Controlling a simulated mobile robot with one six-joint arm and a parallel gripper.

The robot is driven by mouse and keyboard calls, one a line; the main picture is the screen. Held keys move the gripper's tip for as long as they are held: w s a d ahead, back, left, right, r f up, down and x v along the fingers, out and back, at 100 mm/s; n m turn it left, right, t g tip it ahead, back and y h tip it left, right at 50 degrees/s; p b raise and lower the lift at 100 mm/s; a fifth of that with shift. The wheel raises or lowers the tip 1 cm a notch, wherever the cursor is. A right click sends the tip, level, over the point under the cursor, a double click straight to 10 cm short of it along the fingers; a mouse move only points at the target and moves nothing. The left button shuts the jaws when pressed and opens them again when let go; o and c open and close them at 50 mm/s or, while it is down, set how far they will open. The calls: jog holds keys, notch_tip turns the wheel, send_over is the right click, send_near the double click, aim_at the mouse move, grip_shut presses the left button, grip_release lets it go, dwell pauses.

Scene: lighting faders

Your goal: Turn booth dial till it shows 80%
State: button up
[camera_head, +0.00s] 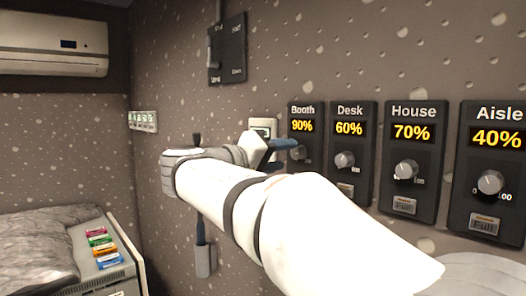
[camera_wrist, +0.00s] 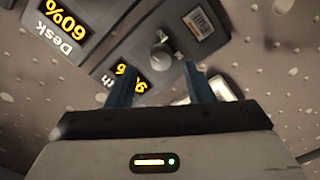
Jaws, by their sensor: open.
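The booth panel (camera_head: 304,112) is a dark wall unit whose yellow display reads 90% in the head view. Its round grey dial (camera_head: 298,152) is below the display, partly behind my gripper (camera_head: 284,145). In the wrist view the booth dial (camera_wrist: 162,57) shows just beyond the gap between the two blue fingers of my gripper (camera_wrist: 160,74). The fingers are apart, with nothing visible held between them. The left finger covers part of the booth display (camera_wrist: 130,76). I cannot tell whether a finger touches the panel.
Right of booth are the desk panel (camera_head: 343,111) at 60%, the house panel (camera_head: 412,112) at 70% and the aisle panel (camera_head: 497,118) at 40%. A pale wall plate (camera_head: 263,124) sits close left of booth. A switch box (camera_head: 227,50) is higher up.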

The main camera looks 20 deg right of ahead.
aim_at(294, 153)
jog(key=shift+p+x, duration=0.3)
jog(key=shift+x, duration=1.45)
jog(key=c, duration=0.9)
jog(key=shift+a, duration=0.35)
jog(key=shift+c, duration=0.4)
jog(key=shift+d, duration=0.25)
